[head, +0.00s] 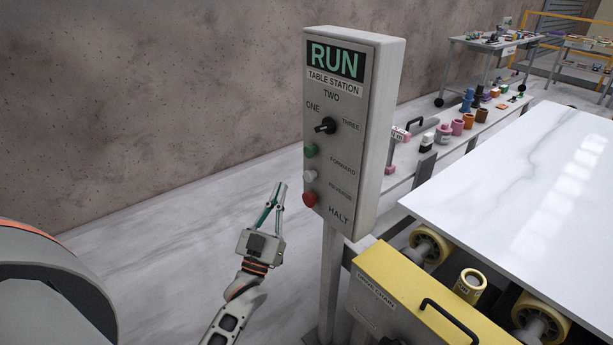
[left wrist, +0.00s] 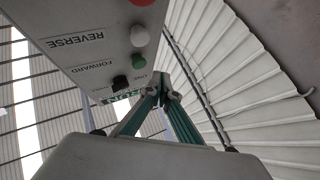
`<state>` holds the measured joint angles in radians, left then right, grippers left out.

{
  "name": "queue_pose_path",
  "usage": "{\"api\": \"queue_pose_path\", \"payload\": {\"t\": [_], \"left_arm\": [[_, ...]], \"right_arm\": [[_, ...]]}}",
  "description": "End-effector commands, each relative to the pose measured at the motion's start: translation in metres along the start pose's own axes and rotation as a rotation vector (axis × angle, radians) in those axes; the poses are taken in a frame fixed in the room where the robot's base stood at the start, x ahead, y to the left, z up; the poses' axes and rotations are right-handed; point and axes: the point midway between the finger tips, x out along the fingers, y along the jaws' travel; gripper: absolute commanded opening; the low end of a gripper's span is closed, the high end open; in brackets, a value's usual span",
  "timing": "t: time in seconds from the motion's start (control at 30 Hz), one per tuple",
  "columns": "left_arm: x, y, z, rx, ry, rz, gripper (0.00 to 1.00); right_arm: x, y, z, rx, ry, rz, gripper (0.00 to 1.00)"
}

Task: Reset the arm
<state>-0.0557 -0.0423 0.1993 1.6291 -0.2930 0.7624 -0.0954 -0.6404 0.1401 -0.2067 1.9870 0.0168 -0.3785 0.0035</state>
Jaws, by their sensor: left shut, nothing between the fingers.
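My left gripper (head: 277,196) is shut and empty, its fingers pointing up, to the left of the control box (head: 355,130). In the head view it appears beside the lower left edge of the box, near the red button (head: 310,199). In the left wrist view the closed fingertips (left wrist: 160,80) show in front of the box face, with the buttons above them. I cannot tell contact; the fingers look apart from the buttons. My right gripper is not in view.
The box stands on a post (head: 330,275) and its screen (head: 335,60) reads RUN. A black selector knob (head: 325,126), a green button (head: 310,151) and a white button (head: 310,176) sit on it. A white slab (head: 530,190) and yellow housing (head: 400,300) are at right. Floor left is clear.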

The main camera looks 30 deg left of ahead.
Motion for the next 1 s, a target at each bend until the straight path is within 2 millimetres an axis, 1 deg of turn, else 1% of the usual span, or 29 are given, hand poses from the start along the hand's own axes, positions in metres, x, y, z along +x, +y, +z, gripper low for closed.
{"api": "queue_pose_path", "payload": {"t": [0.57, 0.67, 0.77, 0.87, 0.9, 0.97, 1.0], "left_arm": [[0.0, 0.0, 0.001, 0.001, -0.001, 0.0, 0.0], [-0.003, 0.002, 0.003, 0.003, -0.014, 0.005, 0.0], [-0.018, 0.01, 0.017, 0.013, -0.086, 0.03, 0.0], [-0.053, 0.029, 0.045, 0.033, -0.237, 0.082, 0.0], [-0.074, 0.038, 0.058, 0.043, -0.316, 0.11, 0.0], [-0.108, 0.053, 0.076, 0.055, -0.436, 0.154, 0.0], [-0.132, 0.063, 0.087, 0.063, -0.515, 0.184, 0.0]], "right_arm": [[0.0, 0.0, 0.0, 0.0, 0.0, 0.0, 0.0], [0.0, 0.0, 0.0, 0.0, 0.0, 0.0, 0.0], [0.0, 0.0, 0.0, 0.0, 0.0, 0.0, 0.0], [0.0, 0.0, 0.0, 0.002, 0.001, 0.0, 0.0], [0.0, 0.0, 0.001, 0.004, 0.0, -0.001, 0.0], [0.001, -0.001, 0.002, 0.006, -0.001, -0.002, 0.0], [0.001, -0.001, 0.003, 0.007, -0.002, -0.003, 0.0]]}}
